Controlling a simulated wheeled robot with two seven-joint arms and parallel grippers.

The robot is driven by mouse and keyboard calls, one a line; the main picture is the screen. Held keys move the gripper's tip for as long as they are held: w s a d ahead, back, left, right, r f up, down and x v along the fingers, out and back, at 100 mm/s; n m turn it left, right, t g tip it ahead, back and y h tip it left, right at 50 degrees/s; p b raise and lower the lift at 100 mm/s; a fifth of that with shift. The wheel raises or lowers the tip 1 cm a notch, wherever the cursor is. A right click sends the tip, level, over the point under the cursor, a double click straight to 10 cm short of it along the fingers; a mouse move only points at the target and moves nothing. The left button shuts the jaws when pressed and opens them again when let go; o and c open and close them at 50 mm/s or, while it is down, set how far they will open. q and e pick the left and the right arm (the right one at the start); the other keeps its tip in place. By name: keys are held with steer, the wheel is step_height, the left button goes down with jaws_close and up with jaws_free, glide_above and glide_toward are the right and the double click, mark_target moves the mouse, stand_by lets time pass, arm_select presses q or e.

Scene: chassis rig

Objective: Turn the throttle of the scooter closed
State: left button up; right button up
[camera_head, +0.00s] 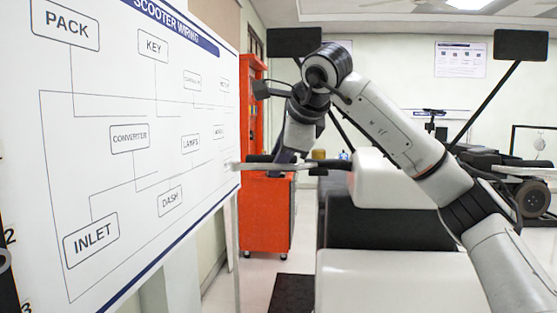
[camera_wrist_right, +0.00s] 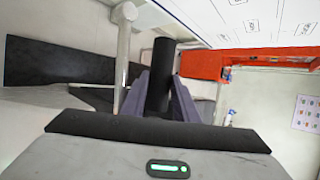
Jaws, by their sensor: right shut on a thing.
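The throttle of the scooter is a black cylindrical grip (camera_wrist_right: 159,76), standing between the two purple fingers of my right gripper (camera_wrist_right: 160,98) in the right wrist view. The fingers are shut on it. In the head view my right arm reaches in from the right and bends down, with the right gripper (camera_head: 285,158) at the handlebar (camera_head: 305,166). The fingers and wrist hide part of the bar there. A pale metal bar (camera_wrist_right: 123,55) runs beside the grip in the wrist view, apart from the fingers. The throttle's turn angle cannot be read. My left gripper is in neither view.
The scooter's white body (camera_head: 385,185) and black parts lie below my arm. Two dark mirrors (camera_head: 295,42) (camera_head: 521,45) rise on stalks. A large white wiring board (camera_head: 140,150) stands close on the left. A red cabinet (camera_head: 265,215) is behind, with a dark floor mat (camera_head: 292,292).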

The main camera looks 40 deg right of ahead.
steer(key=o, duration=1.1)
steer(key=shift+c, duration=0.2)
steer(key=shift+f, duration=0.1)
steer(key=shift+f, duration=0.1)
